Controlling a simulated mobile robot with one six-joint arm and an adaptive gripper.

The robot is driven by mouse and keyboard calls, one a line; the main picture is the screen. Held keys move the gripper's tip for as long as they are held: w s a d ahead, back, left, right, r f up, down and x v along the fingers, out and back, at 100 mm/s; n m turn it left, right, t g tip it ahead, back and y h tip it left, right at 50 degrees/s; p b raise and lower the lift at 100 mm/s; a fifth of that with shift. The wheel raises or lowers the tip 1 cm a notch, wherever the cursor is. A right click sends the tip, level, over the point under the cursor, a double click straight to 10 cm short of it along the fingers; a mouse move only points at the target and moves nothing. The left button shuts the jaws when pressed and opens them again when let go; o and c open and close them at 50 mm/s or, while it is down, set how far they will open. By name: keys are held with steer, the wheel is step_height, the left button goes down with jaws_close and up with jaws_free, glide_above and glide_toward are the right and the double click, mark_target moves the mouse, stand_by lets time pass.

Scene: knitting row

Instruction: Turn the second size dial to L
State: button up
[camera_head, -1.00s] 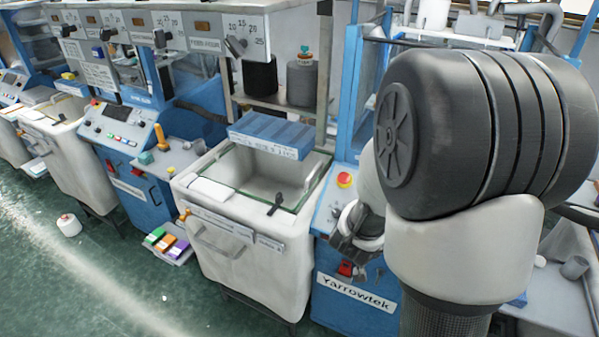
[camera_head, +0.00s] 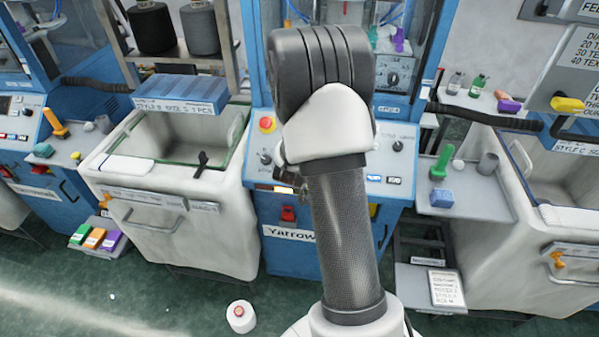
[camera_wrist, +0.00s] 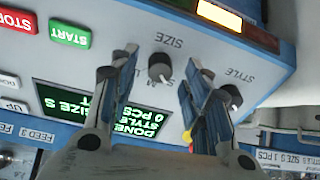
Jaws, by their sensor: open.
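A STYLE dial (camera_wrist: 231,96) is to the right, partly behind a finger. The green-lettered screen (camera_wrist: 120,112) shows "SIZE S" and is partly covered. In the head view my arm hides the middle of the Yarrowtek machine's panel (camera_head: 382,165).
START (camera_wrist: 70,32) and STOP (camera_wrist: 18,18) buttons lie left of the dial in the wrist view. In the head view a red emergency button (camera_head: 267,124) is beside my arm. A white bin (camera_head: 165,235) stands left, a tool shelf (camera_head: 465,208) right, and a white cone (camera_head: 240,316) on the floor.

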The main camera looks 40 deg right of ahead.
steer(key=shift+w+d+f, duration=0.35)
steer(key=shift+f, duration=0.15)
steer(key=shift+c, duration=0.4)
jaws_close()
